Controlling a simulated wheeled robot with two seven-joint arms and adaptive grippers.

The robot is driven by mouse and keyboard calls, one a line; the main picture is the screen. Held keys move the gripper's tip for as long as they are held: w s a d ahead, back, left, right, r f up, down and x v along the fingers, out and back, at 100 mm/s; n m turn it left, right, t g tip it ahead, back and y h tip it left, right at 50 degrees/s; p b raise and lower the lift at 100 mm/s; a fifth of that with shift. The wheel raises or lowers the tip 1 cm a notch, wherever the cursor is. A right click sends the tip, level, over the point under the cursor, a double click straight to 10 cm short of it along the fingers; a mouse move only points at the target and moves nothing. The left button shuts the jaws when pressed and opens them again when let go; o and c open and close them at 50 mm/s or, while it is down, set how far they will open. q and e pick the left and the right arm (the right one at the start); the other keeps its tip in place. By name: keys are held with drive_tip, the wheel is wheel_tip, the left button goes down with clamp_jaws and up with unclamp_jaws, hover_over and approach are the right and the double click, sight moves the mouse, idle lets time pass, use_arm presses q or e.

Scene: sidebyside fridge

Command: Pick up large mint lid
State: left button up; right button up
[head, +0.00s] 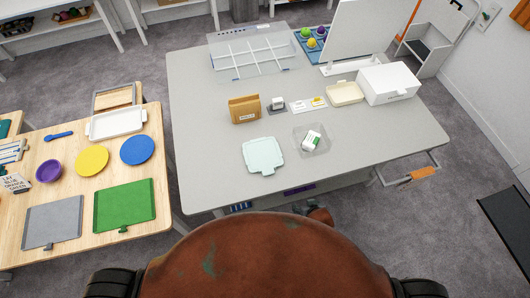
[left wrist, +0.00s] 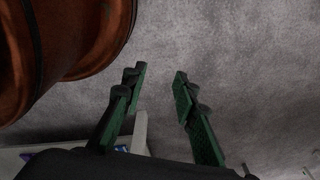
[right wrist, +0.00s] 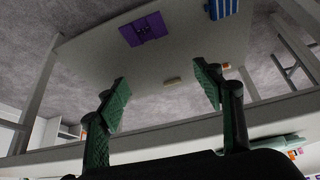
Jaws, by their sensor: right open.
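The large mint lid (head: 263,155) is a pale, flat, roughly square piece with small tabs. It lies on the grey table near its front edge, left of a clear container (head: 322,147). My right gripper (right wrist: 163,80) is open, with nothing between its fingers. It is low by the table's front, facing the underside area; in the head view only a small part of the right arm shows at that edge, apart from the lid. My left gripper (left wrist: 158,78) is open and empty over the carpet, beside my body, and is hidden in the head view.
The clear container holds a white and green box. A brown box (head: 244,109), a cream container (head: 345,93) and a white box (head: 389,84) stand farther back. A wooden table (head: 70,150) with coloured lids is at left. Under the table is a purple item (right wrist: 150,28).

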sight(269, 174)
drive_tip(key=w+a+r, duration=0.1)
drive_tip(key=a+r, duration=0.3)
drive_tip(key=w+a+r+t+y+p, duration=0.1)
drive_tip(key=w+a+r, duration=0.1)
drive_tip(key=a+r, duration=0.2)
drive_tip(key=w+a+r+n+t, duration=0.1)
drive_tip(key=w+a+r, duration=0.1)
drive_tip(key=a+r, duration=0.2)
drive_tip(key=shift+w+a+r+y, duration=0.1)
drive_tip(key=shift+a+r+y, duration=0.1)
drive_tip(key=shift+a, duration=0.2)
drive_tip(key=shift+w+a+r+y, duration=0.1)
drive_tip(key=shift+a+r+y, duration=0.1)
drive_tip(key=shift+a, duration=0.2)
drive_tip(key=shift+w+a+r+t+p, duration=0.1)
drive_tip(key=shift+a+r+t+p, duration=0.15)
drive_tip(key=shift+a, duration=0.35)
drive_tip(key=x, duration=0.2)
drive_tip(key=shift+w+a+f, duration=0.15)
drive_tip(key=shift+w+a, duration=0.05)
drive_tip(key=shift+w, duration=0.05)
drive_tip(key=x, duration=0.5)
drive_tip(key=shift+d+p, duration=0.1)
drive_tip(key=shift+p, duration=0.3)
use_arm(q)
drive_tip(key=r, duration=0.1)
drive_tip(key=w+r, duration=0.1)
drive_tip(key=r, duration=0.1)
drive_tip(key=shift+d, duration=0.15)
